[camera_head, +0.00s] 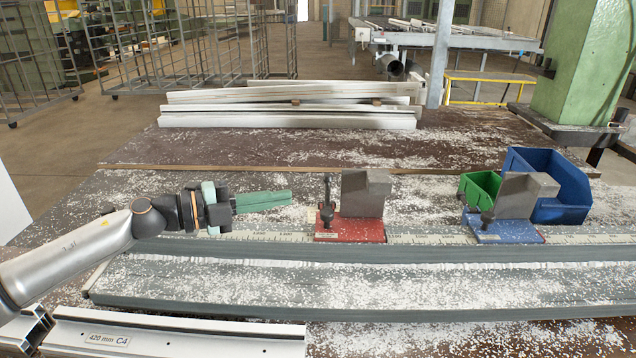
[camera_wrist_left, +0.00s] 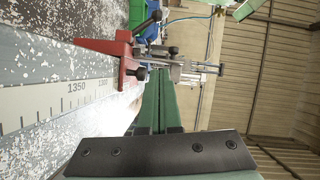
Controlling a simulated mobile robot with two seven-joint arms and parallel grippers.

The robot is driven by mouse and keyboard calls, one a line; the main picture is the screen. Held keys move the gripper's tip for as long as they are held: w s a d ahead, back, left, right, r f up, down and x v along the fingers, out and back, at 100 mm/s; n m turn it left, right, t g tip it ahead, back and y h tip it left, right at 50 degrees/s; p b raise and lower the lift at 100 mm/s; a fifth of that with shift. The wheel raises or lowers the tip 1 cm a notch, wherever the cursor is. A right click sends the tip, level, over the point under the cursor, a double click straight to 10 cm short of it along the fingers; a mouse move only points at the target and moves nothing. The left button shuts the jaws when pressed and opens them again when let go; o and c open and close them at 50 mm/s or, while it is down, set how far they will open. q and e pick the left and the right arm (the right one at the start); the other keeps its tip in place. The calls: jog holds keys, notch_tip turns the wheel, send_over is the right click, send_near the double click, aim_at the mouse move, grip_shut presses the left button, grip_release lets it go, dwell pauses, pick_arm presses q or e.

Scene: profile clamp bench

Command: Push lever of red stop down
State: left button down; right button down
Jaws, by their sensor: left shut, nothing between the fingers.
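The red stop (camera_head: 350,229) sits on the scale rail near the middle of the bench, with a grey block on top. Its lever (camera_head: 327,192) stands upright at the left side of the block, above a dark knob. My left gripper (camera_head: 290,200) is shut and empty, held level just left of the lever with a small gap. In the left wrist view, the turned red stop (camera_wrist_left: 108,47) lies ahead and left of my shut green fingers (camera_wrist_left: 160,75). Contact with the lever cannot be made out there. My right gripper is out of view.
A blue stop (camera_head: 505,231) with a grey block sits further right on the rail. Green (camera_head: 478,190) and blue (camera_head: 570,190) bins stand behind it. Metal profiles lie at the back (camera_head: 290,118) and front left (camera_head: 170,335). White chips cover the bench.

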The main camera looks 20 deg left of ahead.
aim_at(328, 192)
pick_arm(q)
jog(key=p+x, duration=0.1)
jog(key=x, duration=0.7)
jog(key=shift+w+d+r, duration=0.15)
jog(key=shift+d, duration=0.15)
jog(key=shift+w+a+f+b, duration=0.1)
jog(key=shift+w+a+f, duration=0.15)
jog(key=shift+w, duration=0.35)
jog(key=shift+w+a+f+b, duration=0.1)
jog(key=shift+w+a, duration=0.2)
jog(key=shift+w, duration=0.3)
jog(key=shift+w+a+f+b, duration=0.1)
jog(key=shift+w+a+f, duration=0.15)
jog(key=shift+w, duration=0.4)
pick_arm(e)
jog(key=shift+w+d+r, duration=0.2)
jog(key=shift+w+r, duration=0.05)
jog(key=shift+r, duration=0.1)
pick_arm(q)
jog(key=shift+r, duration=0.1)
